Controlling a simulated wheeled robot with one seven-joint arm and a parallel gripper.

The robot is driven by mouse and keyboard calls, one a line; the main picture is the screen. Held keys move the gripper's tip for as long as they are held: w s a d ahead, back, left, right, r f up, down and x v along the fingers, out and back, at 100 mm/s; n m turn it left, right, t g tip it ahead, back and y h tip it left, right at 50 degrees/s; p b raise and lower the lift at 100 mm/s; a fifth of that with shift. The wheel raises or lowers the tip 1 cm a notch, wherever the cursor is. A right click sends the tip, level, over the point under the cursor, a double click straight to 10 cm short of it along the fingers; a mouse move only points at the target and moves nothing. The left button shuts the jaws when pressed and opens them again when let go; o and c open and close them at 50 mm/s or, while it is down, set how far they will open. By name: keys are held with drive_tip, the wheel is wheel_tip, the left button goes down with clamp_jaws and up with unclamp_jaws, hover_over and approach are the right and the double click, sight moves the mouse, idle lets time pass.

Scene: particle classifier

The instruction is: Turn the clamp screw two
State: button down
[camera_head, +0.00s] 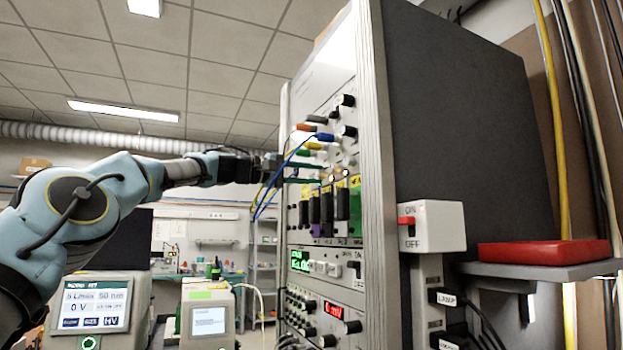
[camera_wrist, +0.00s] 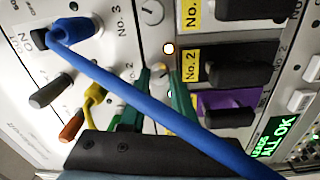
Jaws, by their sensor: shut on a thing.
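Clamp screw two is a small pale knob (camera_wrist: 159,69) on the grey panel, left of a yellow "No. 2" label (camera_wrist: 189,65) in the wrist view. My gripper (camera_wrist: 161,78) has its two green fingertips on either side of this screw and is shut on it. The finger tips hide part of the screw. In the head view my gripper (camera_head: 318,172) reaches the rack panel from the left, among the cables, and the screw it holds cannot be picked out clearly there.
A blue cable (camera_wrist: 130,88) crosses in front of my gripper in the wrist view. A yellow plug (camera_wrist: 93,95) and an orange plug (camera_wrist: 72,125) sit close by. Black module blocks (camera_wrist: 240,73) stand to the right. The rack (camera_head: 372,120) has a red-switched box (camera_head: 432,226) on its side.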

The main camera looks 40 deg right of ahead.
drive_tip(key=shift+f+m, duration=0.1)
drive_tip(key=shift+m, duration=1.8)
drive_tip(key=shift+b, duration=0.3)
drive_tip(key=c, duration=0.6)
unclamp_jaws()
drive_tip(key=shift+b+v, duration=2.15)
drive_tip(key=shift+v, duration=3.25)
